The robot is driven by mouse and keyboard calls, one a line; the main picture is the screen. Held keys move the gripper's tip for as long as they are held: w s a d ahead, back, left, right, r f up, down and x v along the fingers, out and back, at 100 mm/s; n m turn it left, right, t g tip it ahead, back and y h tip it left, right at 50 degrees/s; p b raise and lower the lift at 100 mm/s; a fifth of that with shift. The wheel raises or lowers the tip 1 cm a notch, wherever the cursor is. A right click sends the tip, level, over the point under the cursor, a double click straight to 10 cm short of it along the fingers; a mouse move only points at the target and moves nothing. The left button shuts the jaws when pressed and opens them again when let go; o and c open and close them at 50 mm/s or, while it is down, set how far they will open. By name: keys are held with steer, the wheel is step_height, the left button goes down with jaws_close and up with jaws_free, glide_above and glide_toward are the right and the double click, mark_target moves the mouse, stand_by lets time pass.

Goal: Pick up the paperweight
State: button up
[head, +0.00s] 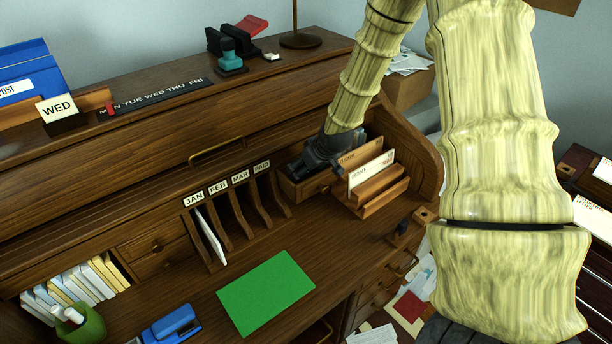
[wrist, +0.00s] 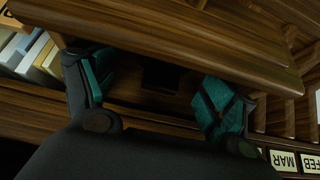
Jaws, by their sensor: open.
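I cannot clearly make out a paperweight in either view. My gripper (head: 323,158) is at the back right of the desk, at the small open drawer (head: 295,190) beside the letter rack. In the wrist view my gripper (wrist: 150,82) is open, its two teal-padded fingers spread apart. A dark squarish patch (wrist: 160,75) lies between the fingers, under a wooden edge; I cannot tell whether it is an object or a shadowed gap. My gripper and arm hide part of the drawer in the head view.
The letter rack (head: 378,185) with envelopes stands right of the drawer. Month slots (head: 240,205) are to its left. A green sheet (head: 266,292), a blue stapler (head: 172,326) and a green cup (head: 82,325) are on the desktop.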

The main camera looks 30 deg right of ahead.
steer(key=c, duration=1.3)
